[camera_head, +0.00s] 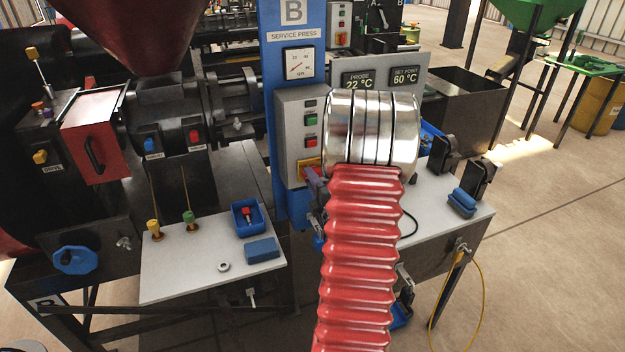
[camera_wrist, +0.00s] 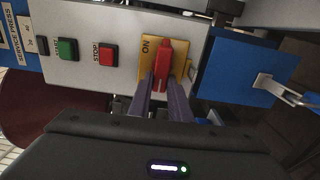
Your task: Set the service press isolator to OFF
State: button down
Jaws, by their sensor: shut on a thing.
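The isolator is a red handle (camera_wrist: 163,62) on a yellow plate (camera_wrist: 181,66) at the end of the grey control panel in the wrist view. The word ON shows on the plate just left of the handle's upper part. The handle's long side runs nearly up and down in that picture. Any OFF marking cannot be made out. My gripper (camera_wrist: 165,92) is shut on the handle's near end, one finger on each side. In the head view the yellow plate (camera_head: 308,166) shows at the panel's bottom, and my arm hides much of the area around it.
A green button (camera_wrist: 67,49) and a red STOP button (camera_wrist: 107,55) sit on the same panel (camera_head: 289,130). The blue column (camera_head: 270,75) stands beside it. A white table (camera_head: 180,262) with a blue bin (camera_head: 246,215) is at lower left.

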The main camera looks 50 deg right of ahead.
jog(key=shift+a+f, duration=0.1)
jog(key=shift+f, duration=0.2)
jog(key=c, duration=1.9)
grip_release()
jog(key=shift+c, duration=0.2)
jog(key=o, duration=0.3)
jog(key=shift+r, duration=0.15)
